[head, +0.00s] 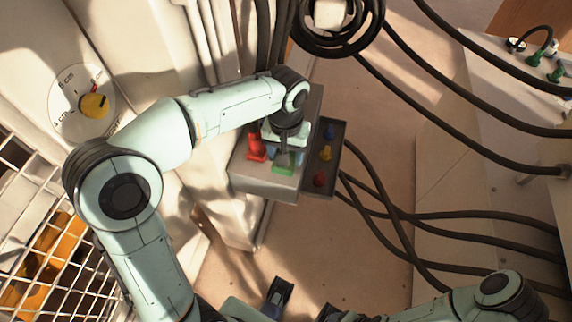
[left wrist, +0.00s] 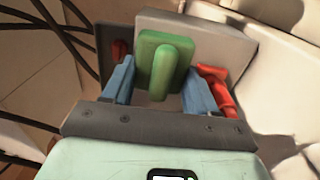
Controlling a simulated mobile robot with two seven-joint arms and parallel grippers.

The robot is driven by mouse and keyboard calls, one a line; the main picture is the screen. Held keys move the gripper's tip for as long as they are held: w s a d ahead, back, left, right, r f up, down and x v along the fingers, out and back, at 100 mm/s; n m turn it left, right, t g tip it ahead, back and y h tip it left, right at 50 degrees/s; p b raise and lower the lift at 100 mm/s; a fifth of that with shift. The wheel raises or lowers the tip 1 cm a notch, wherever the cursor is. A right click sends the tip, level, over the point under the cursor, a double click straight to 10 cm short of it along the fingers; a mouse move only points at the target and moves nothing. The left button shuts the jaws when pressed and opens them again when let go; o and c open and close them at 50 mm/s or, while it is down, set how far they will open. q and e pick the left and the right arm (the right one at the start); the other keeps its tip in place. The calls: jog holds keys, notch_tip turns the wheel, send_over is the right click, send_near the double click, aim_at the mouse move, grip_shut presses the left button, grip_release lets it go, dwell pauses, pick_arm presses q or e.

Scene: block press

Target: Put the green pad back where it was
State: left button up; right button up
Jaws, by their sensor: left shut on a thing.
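The green pad (left wrist: 165,62), a flat block with a raised grip, is between the blue fingers of my left gripper (left wrist: 159,88) in the left wrist view. My left gripper is shut on it. In the head view, the green pad (head: 283,169) shows under my left gripper (head: 288,150), over the top of a light grey box (head: 262,186). I cannot tell whether the pad touches the box.
A red piece (head: 256,147) stands on the box beside my left gripper. A dark tray (head: 340,143) at the box's right side holds blue (head: 329,132), yellow (head: 324,153) and red (head: 319,179) pieces. Black cables (head: 385,205) run to the right. A dial (head: 94,104) is on the left.

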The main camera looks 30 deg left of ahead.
pick_arm(q)
jog(key=shift+f+b, duration=0.35)
jog(key=shift+f, duration=2)
jog(key=shift+f, duration=0.15)
jog(key=o, duration=0.9)
jog(key=shift+o, duration=0.2)
notch_tip(320, 180, up, 12)
jog(key=shift+r+p, duration=0.2)
jog(key=shift+p, duration=0.95)
jog(key=shift+s+f, duration=0.1)
